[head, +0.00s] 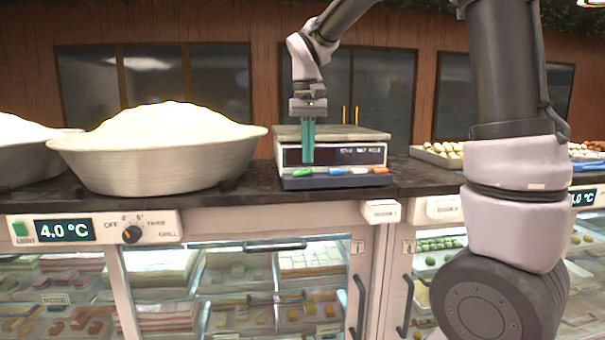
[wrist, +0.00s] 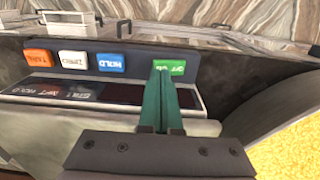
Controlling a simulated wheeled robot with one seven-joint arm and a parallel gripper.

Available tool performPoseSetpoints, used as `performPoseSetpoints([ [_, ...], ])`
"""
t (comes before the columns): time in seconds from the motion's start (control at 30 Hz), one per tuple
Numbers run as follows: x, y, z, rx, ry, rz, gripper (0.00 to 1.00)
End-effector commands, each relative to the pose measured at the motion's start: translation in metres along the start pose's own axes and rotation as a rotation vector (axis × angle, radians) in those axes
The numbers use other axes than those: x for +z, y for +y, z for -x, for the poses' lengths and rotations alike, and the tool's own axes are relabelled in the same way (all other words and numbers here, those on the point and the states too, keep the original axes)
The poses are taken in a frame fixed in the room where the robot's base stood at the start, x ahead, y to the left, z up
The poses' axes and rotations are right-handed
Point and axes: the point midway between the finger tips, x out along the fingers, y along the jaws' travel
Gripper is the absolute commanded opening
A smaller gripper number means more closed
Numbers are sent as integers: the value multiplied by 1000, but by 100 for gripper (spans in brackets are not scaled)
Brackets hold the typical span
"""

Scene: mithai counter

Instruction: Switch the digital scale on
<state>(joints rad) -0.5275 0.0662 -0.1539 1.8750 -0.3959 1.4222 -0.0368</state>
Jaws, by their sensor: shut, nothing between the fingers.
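The digital scale (head: 372,153) stands on the dark counter, with a flat metal pan on top and a dark display showing no lit digits. Along its front strip sit a green button (head: 302,172), a blue one (head: 336,171), a white one (head: 358,170) and an orange one (head: 380,170). My gripper (head: 308,162) points down in front of the display, its teal fingers together and empty. In the wrist view the fingertips (wrist: 164,70) lie at the green button (wrist: 169,67) and hide part of it; I cannot tell whether they touch it.
A wide basin (head: 150,170) heaped with pale grains stands close to the left of the scale. Trays of sweets (head: 430,155) lie to the right. The counter's front edge (head: 240,203) runs just before the scale, above glass-fronted cabinets.

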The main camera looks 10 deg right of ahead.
Motion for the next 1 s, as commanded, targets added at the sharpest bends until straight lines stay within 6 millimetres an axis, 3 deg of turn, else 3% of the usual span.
performPoseSetpoints([
  [1.0, 0, 0, -13, 1, 0, 1, 0],
])
